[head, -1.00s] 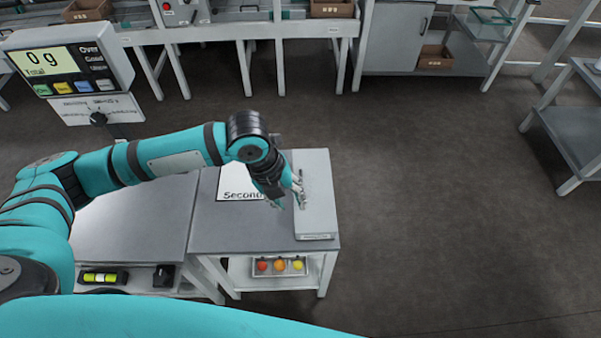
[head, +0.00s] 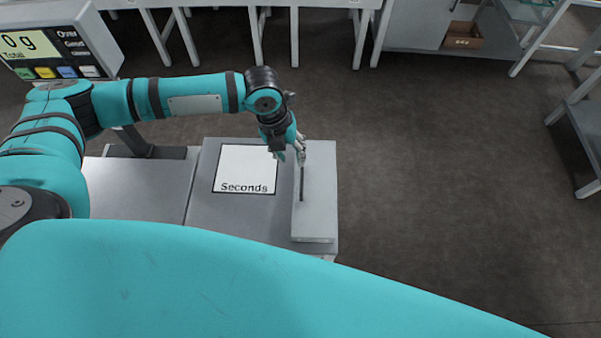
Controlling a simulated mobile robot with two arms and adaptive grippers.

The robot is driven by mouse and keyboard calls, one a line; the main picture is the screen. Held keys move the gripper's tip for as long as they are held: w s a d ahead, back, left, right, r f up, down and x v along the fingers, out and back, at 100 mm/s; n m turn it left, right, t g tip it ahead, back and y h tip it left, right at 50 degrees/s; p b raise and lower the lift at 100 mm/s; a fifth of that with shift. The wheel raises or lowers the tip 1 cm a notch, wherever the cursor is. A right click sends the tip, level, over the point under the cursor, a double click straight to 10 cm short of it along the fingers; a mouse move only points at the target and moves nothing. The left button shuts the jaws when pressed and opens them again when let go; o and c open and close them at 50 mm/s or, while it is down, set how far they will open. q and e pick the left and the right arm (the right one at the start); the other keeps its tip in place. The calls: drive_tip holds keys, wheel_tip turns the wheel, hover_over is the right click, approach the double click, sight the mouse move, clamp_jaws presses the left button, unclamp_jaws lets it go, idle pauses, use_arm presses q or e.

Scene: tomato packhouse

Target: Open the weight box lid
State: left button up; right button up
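The weight box (head: 322,190) is a long, flat grey box at the right end of the table. Its lid looks closed and carries a thin dark handle (head: 302,184) running lengthwise. My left gripper (head: 292,156) is above the far left part of the box, by the far end of the handle. Its fingers look spread apart with nothing between them. I cannot tell whether a fingertip touches the handle. My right gripper is not in view.
A white sheet marked "Seconds" (head: 246,168) lies on the table left of the box. A scale display (head: 55,42) reading 0 g stands at the far left. Open floor (head: 440,170) lies to the right. A large teal part of my body covers the foreground.

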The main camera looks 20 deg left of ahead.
use_arm(q)
approach(302, 180)
drive_tip(key=f, duration=0.2)
drive_tip(key=d+f, duration=0.1)
drive_tip(key=f, duration=0.1)
drive_tip(key=f+p, duration=0.1)
drive_tip(key=f, duration=0.2)
drive_tip(key=shift+w+d, duration=0.1)
drive_tip(key=shift+d, duration=0.05)
drive_tip(key=shift+d+f, duration=0.1)
drive_tip(key=shift+f, duration=0.35)
clamp_jaws()
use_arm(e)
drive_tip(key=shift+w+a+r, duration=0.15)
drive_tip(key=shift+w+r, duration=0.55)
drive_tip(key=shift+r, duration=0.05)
use_arm(q)
drive_tip(key=shift+w, duration=0.1)
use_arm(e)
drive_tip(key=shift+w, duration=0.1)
